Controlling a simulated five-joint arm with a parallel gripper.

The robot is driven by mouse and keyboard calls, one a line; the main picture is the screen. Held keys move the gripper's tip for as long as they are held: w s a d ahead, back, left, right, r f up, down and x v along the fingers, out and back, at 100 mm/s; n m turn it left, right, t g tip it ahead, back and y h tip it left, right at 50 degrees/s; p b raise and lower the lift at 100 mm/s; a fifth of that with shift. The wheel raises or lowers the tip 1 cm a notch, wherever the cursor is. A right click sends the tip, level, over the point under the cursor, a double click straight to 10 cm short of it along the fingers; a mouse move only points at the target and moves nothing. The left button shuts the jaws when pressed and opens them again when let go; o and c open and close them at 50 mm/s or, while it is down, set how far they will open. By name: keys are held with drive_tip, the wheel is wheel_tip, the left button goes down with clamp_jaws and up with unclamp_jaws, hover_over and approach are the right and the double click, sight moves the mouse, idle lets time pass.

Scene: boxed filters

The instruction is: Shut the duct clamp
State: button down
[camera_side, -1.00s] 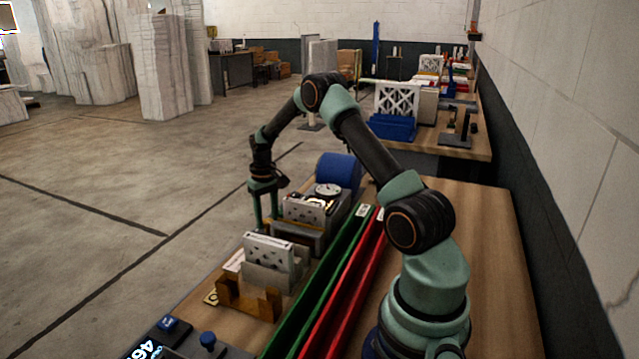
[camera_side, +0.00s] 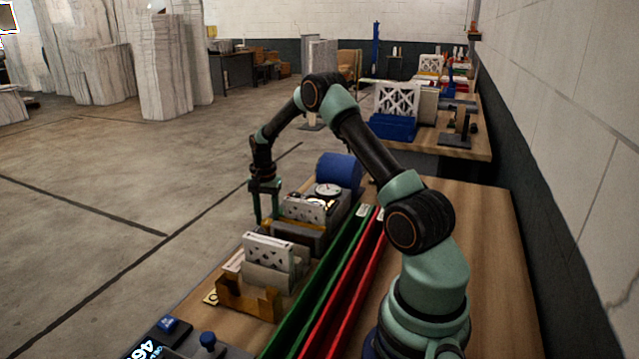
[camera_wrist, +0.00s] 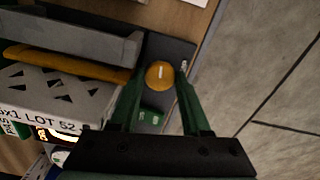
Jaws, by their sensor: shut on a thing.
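The clamp unit is a dark grey fixture (camera_side: 300,238) near the bench's left edge, holding a white perforated filter piece (camera_side: 304,209). In the wrist view, a round yellow knob (camera_wrist: 159,75) with a white pointer line sits on its dark plate. The pointer runs roughly up and down the picture. My gripper (camera_wrist: 160,82) is shut on this knob, one finger on each side. In the side view, my gripper (camera_side: 266,218) reaches down at the fixture's left side, and the knob is hidden. A yellow-orange bar (camera_wrist: 68,63) lies between a grey wall and the perforated piece (camera_wrist: 45,95).
A blue roll (camera_side: 340,171) and a round dial (camera_side: 327,189) stand behind the fixture. Another white filter piece (camera_side: 268,252) sits in front, near a brown bracket (camera_side: 250,300). Green (camera_side: 330,275) and red (camera_side: 350,280) channels run along the right. Open floor lies left of the bench.

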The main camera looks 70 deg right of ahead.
sight(267, 221)
drive_tip(key=shift+m, duration=1)
drive_tip(key=shift+c, duration=1.8)
unclamp_jaws()
drive_tip(key=shift+r, duration=0.15)
drive_tip(key=shift+w+r, duration=0.1)
drive_tip(key=shift+r, duration=3.85)
